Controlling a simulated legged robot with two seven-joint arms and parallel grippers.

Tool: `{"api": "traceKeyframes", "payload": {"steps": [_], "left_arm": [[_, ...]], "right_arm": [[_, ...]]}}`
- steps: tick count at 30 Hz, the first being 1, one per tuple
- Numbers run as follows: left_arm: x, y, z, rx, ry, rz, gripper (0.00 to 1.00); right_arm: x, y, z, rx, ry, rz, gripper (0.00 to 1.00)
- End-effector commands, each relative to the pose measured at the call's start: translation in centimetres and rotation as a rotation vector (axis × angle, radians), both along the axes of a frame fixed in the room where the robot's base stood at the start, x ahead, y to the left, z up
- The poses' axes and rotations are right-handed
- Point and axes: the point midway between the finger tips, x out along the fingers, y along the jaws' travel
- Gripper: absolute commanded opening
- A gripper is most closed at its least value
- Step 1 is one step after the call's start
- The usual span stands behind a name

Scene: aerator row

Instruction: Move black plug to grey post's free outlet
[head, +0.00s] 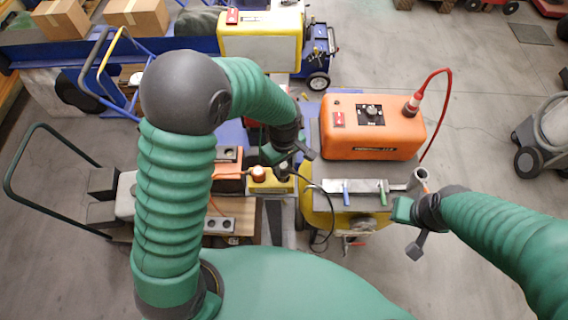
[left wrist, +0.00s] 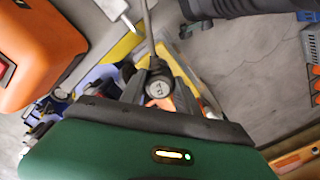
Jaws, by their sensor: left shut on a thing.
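My left gripper (head: 287,160) is over the yellow box (head: 270,186) near the middle of the head view. In the left wrist view it is shut on the black plug (left wrist: 157,87), whose dark cable (left wrist: 147,25) runs up out of the frame. The head view does not show the plug clearly; the gripper covers it. A grey upright (head: 275,222) stands below the yellow box and may be the grey post; its outlets cannot be made out. My right gripper (head: 408,225) is right of the grey-topped cart; its finger gap is unclear.
An orange machine (head: 372,143) with a red hose stands on the cart (head: 345,196), beside blue- and green-handled tools. A grey strip with round sockets (head: 220,225) lies on a wooden board at left. A green-railed trolley (head: 50,150) stands far left. Floor at right is mostly clear.

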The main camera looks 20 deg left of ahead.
Motion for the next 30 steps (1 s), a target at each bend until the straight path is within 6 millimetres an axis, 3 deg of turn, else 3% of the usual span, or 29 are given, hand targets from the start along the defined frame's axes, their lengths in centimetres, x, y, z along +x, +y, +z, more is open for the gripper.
{"api": "traceKeyframes", "payload": {"steps": [30], "left_arm": [[0.0, 0.0, -2.6, 0.000, 0.000, 0.000, 0.00]], "right_arm": [[0.0, 0.0, -1.8, 0.000, 0.000, 0.000, 0.00]]}}
